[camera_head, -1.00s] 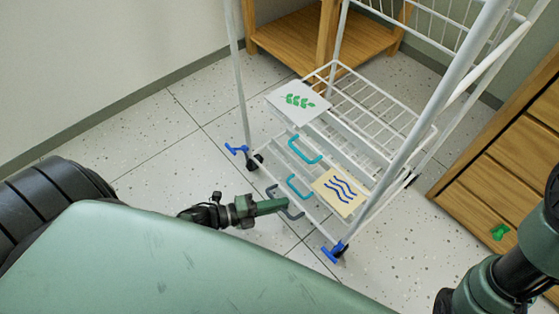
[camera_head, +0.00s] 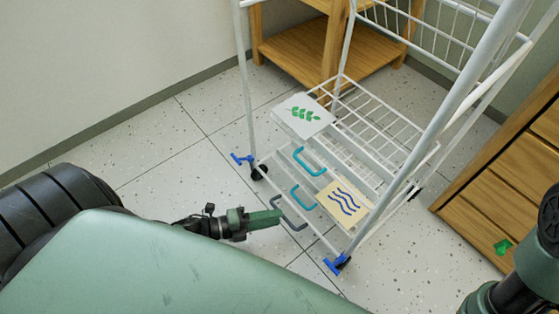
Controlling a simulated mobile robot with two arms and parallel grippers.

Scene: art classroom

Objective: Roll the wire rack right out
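The wire rack (camera_head: 398,127) is a white wire trolley on casters, in front of me right of centre. Blue caster levers (camera_head: 336,264) show at its front corners. Its lower part holds shallow drawers with two teal handles (camera_head: 303,197) and a lower grey handle (camera_head: 291,212). My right gripper is out of view.
A wooden shelf unit (camera_head: 285,50) stands behind the rack by the wall. A wooden drawer cabinet (camera_head: 480,205) with a green mark (camera_head: 503,247) stands close on the right. Speckled floor (camera_head: 150,190) is clear to the left.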

